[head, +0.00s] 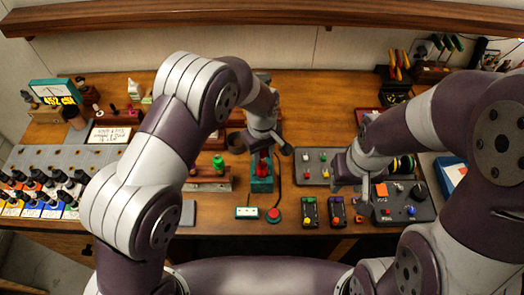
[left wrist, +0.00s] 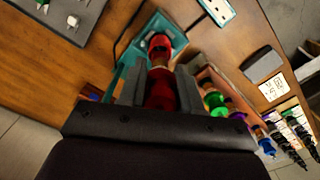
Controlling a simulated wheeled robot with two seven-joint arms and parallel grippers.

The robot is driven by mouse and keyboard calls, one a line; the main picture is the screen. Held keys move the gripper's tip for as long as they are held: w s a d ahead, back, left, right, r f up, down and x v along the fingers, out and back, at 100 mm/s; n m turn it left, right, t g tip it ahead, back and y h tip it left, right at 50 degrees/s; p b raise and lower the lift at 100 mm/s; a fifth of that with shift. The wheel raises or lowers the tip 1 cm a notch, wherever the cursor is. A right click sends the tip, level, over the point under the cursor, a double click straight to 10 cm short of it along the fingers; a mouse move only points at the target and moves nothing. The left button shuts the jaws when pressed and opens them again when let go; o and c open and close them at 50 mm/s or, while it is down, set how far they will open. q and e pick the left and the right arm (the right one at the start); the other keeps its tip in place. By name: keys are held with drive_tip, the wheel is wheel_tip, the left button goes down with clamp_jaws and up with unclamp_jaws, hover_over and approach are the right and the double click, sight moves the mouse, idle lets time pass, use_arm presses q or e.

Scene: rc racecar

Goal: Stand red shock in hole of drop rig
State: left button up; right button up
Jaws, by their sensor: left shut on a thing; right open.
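The red shock (head: 263,167) is upright or nearly so between the fingers of my left gripper (head: 265,147). In the left wrist view the red shock (left wrist: 160,80) points away from the gripper, over the teal drop rig (left wrist: 126,72). In the head view the drop rig's teal base (head: 262,185) is directly below the shock. The hole is hidden by the shock and fingers, so I cannot tell whether the shock's lower end is inside it. My right gripper (head: 355,180) is open and empty, above the control boxes at the right.
A wooden rack (head: 206,184) with a green shock (head: 218,162) stands left of the rig. A red button (head: 273,214) and a teal-edged box (head: 247,212) lie in front. A grey panel with knobs (head: 318,166) is at the right.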

sight(262, 163)
use_arm(q)
drive_tip(key=shift+f+b, duration=1.65)
drive_tip(key=shift+f, duration=0.95)
drive_tip(key=o, duration=1.1)
wheel_tip(262, 163, up, 10)
drive_tip(key=b, duration=0.3)
drive_tip(key=shift+r+p, duration=0.35)
drive_tip(key=shift+r, duration=0.95)
